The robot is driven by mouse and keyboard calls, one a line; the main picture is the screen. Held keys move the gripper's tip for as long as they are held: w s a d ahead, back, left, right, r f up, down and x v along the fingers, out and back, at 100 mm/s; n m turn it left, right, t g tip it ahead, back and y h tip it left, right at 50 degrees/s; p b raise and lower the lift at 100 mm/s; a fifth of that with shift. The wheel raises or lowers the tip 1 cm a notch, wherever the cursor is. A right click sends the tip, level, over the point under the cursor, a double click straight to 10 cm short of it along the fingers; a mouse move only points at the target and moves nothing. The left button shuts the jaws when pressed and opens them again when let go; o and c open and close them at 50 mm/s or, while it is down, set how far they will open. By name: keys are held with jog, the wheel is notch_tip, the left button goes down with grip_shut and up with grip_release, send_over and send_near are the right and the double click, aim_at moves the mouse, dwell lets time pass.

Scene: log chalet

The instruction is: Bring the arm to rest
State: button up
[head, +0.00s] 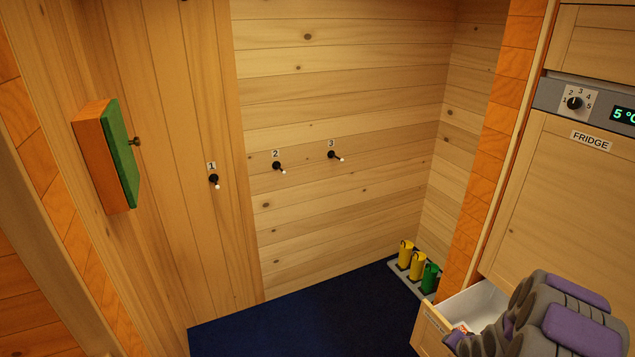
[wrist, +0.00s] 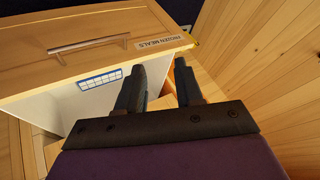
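My arm (head: 565,315), grey with purple pads, is at the lower right of the head view, folded above and beside an open drawer (head: 433,325). In the wrist view my gripper (wrist: 160,68) has its two dark fingers apart, with no held object visible between them. The fingers are close to the drawer front (wrist: 60,62), which carries a metal handle and a label reading "FROZEN MEALS". I cannot tell whether they touch the drawer. Part of the drawer's inside is hidden by my arm and gripper.
The fridge (head: 560,200) with a dial and display stands at right. Numbered hooks (head: 279,167) and a green-orange box (head: 108,155) are on the left and back walls. The dark blue floor (head: 300,325) is clear.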

jog(key=s+a+r+n+g, duration=0.3)
jog(key=s+a+r, duration=0.35)
jog(key=r, duration=0.35)
jog(key=s+a+r+n+g, duration=0.25)
jog(key=s+a+r, duration=0.25)
jog(key=a+r, duration=0.4)
jog(key=s+a+r+n+g, duration=0.1)
jog(key=s+a+r, duration=0.2)
jog(key=s, duration=0.5)
jog(key=s+a+r+n+g+y, duration=0.1)
jog(key=s+a+r, duration=0.3)
jog(key=s, duration=0.4)
jog(key=s+a+r+n+g, duration=0.1)
jog(key=s+a+r+n, duration=0.1)
jog(key=s+a, duration=0.3)
jog(key=s+r, duration=0.1)
jog(key=s, duration=0.2)
jog(key=shift+a+r+n+g, duration=0.15)
jog(key=shift+r+n+g, duration=0.2)
jog(key=shift+r, duration=0.05)
